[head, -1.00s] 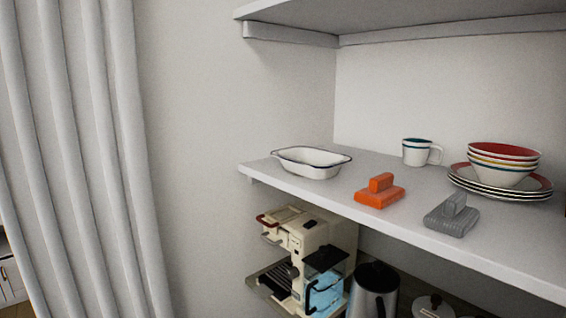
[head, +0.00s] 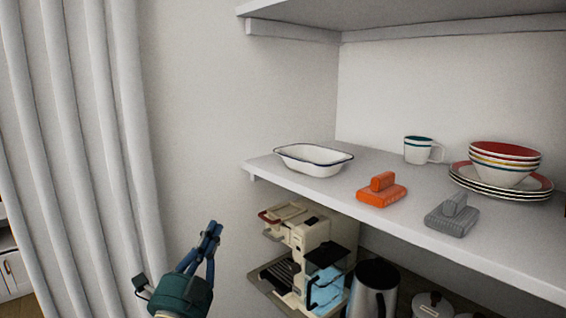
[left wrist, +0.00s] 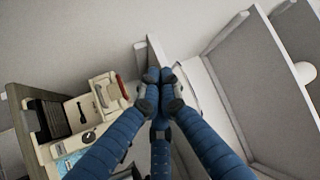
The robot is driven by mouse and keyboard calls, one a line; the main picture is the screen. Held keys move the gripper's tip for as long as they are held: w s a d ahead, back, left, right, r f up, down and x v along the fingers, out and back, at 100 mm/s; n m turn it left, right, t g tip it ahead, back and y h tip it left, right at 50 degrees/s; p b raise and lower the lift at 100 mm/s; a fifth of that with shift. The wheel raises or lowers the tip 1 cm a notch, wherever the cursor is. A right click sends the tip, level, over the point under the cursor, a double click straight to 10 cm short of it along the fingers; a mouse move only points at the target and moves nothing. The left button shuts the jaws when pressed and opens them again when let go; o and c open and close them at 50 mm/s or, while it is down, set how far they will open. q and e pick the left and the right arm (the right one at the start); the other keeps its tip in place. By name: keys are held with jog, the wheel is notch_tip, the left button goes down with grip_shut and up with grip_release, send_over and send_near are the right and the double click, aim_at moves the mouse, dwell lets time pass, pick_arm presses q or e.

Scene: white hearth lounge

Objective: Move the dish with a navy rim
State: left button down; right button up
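The white dish with a navy rim (head: 313,161) sits upright at the left end of the middle shelf (head: 290,190) in the head view. My left gripper (head: 212,230) is below and to the left of the dish, in front of the wall, apart from it and pointing up. Its blue fingers are drawn together at the tips with nothing visible between them. In the left wrist view the closed fingertips (left wrist: 160,75) cover the middle, and I cannot clearly make out the dish behind them. My right gripper is not in view.
An orange brush-like block (head: 381,190) and a grey one (head: 452,215) lie right of the dish. Behind them are a mug (head: 416,150) and stacked bowls (head: 503,165) on plates. A coffee machine (head: 300,240) and a kettle (head: 372,290) stand below. A curtain (head: 70,130) hangs left.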

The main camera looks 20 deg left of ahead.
pick_arm(q)
jog(key=d+r+m+g+h, duration=0.2)
jog(key=d+r+m+h, duration=0.2)
jog(key=r+m+h, duration=0.6)
jog(key=d+r+m+g+h, duration=0.1)
jog(key=d+r+m+h, duration=0.4)
jog(key=m, duration=0.8)
jog(key=m+g+y+p, duration=0.3)
jog(key=m+g+p, duration=0.1)
jog(key=m+p, duration=0.25)
send_near(326, 151)
jog(key=v, duration=0.5)
jog(key=shift+s+a, duration=0.15)
jog(key=x, duration=1)
jog(key=shift+w+d+f, duration=0.1)
jog(key=shift+w+d, duration=0.15)
jog(key=shift+w, duration=0.1)
